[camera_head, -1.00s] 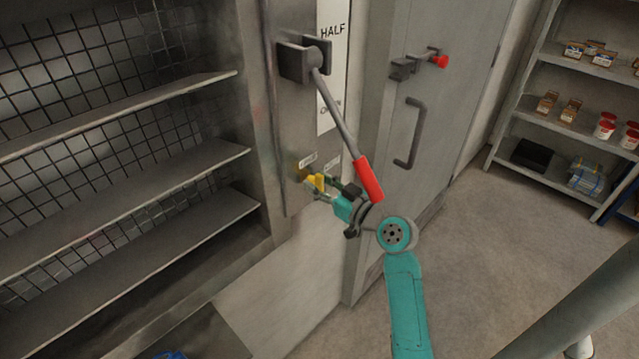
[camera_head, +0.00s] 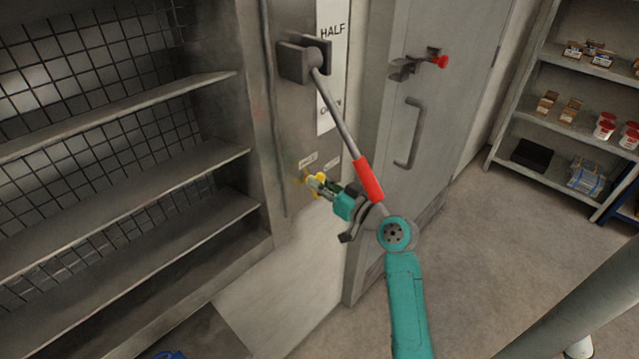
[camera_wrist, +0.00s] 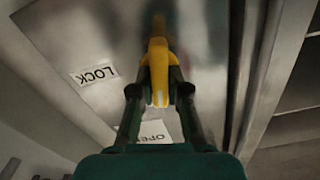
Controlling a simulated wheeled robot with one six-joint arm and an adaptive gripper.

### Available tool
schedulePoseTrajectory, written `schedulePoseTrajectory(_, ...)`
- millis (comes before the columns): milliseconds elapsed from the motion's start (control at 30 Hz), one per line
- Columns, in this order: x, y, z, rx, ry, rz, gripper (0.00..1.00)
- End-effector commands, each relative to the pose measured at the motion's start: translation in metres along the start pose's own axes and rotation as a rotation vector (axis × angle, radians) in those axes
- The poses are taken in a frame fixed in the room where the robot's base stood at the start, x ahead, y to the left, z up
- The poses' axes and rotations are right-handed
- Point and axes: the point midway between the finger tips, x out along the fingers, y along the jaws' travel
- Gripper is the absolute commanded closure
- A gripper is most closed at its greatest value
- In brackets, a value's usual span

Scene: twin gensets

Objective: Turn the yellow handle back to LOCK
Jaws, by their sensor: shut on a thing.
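The yellow handle (camera_wrist: 158,72) sits between my gripper's two dark fingers in the wrist view, on a grey metal panel. My gripper (camera_wrist: 158,92) is shut on it. The handle runs toward the gripper, with its near end close to the OPEN label (camera_wrist: 153,131). The LOCK label (camera_wrist: 94,75) is to the left, apart from the handle. In the head view, small yellow parts of the handle (camera_head: 320,194) show around my gripper (camera_head: 316,182). The gripper partly hides the handle there.
A long lever with a red grip (camera_head: 368,178) slants down close beside my wrist. A grey door has a bar handle (camera_head: 411,135) and a red-knobbed latch (camera_head: 441,62). Empty metal shelves (camera_head: 130,165) stand at left. Stocked shelves (camera_head: 575,120) stand at right; floor between is clear.

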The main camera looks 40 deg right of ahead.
Motion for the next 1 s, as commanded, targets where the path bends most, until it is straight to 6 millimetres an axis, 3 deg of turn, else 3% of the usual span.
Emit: schedulePoseTrajectory(1000, -0.0002, 0.0060, 0.0034, 0.959, 0.000, 0.001, 1.00)
